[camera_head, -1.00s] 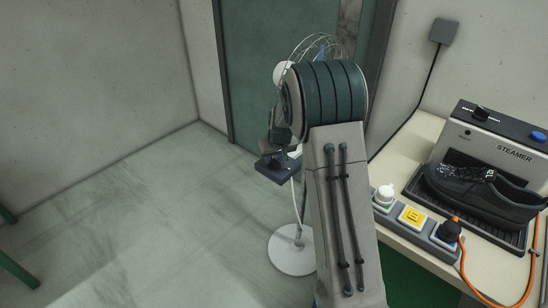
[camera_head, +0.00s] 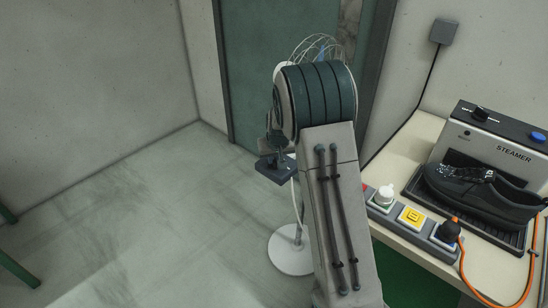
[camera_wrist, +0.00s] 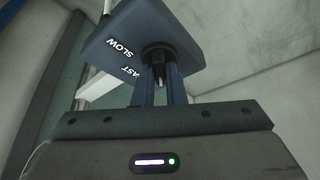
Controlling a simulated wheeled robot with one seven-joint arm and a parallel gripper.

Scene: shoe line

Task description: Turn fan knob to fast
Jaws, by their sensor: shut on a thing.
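The fan stands on the floor behind my arm. Its white round base (camera_head: 291,252) and thin pole show in the head view, and its wire cage (camera_head: 322,46) is mostly hidden behind my arm. The dark blue control box (camera_head: 276,171) shows left of the pole. In the wrist view the box (camera_wrist: 140,40) is close, with "SLOW" and part of "FAST" readable. The black fan knob (camera_wrist: 157,55) projects from the box between the fingers. My gripper (camera_wrist: 160,75) is shut on the knob. The knob's exact pointer setting cannot be told.
At right, a table (camera_head: 408,155) bears a steamer (camera_head: 497,140) with a black shoe (camera_head: 480,190). A power strip (camera_head: 412,218) with plugs lies along its near edge, close to my arm. An orange cord (camera_head: 468,265) hangs there.

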